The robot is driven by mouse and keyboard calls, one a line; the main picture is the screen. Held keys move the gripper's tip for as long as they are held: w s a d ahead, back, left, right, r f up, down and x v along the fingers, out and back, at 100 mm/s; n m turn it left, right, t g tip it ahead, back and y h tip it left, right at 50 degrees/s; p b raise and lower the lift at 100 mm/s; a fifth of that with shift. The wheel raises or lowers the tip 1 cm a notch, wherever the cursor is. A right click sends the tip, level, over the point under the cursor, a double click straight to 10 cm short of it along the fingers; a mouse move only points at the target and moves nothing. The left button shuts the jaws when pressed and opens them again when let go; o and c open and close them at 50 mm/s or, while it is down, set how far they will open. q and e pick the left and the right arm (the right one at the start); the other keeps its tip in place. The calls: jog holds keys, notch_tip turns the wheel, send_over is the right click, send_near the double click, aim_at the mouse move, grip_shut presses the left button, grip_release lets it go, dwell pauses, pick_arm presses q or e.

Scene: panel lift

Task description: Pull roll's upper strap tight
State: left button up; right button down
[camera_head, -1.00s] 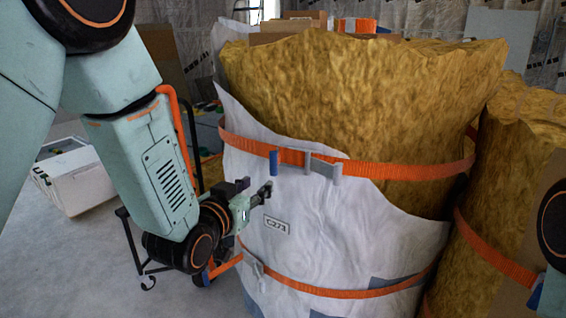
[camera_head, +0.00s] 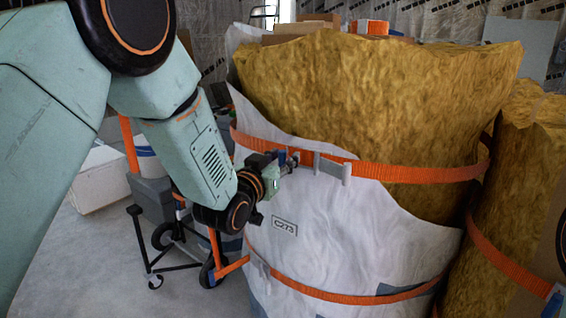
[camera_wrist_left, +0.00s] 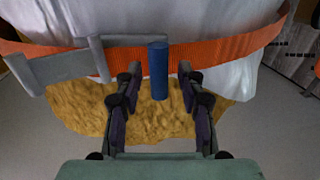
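The large yellow insulation roll (camera_head: 380,100) stands upright, partly wrapped in a white sheet (camera_head: 330,222) labelled C273. Its orange upper strap (camera_head: 410,173) runs around it through a grey buckle (camera_head: 333,167). The upper strap also crosses the left wrist view (camera_wrist_left: 225,50), with the buckle (camera_wrist_left: 70,65) at left. A blue pull tab (camera_wrist_left: 159,72) hangs from the strap. My left gripper (camera_wrist_left: 160,72) is open, with one finger on each side of the tab, apart from it. In the head view my left gripper (camera_head: 286,161) is at the upper strap, left of the buckle. My right gripper is out of view.
A lower orange strap (camera_head: 340,297) circles the same roll. Another strapped roll (camera_head: 520,190) stands close at right. A wheeled cart (camera_head: 165,215) is left of the roll, near a white box (camera_head: 98,180). Boxes (camera_head: 305,28) show behind the roll.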

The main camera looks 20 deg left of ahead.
pick_arm(q)
jog(key=shift+w, duration=0.15)
jog(key=shift+c, duration=0.2)
grip_shut()
dwell(0.6)
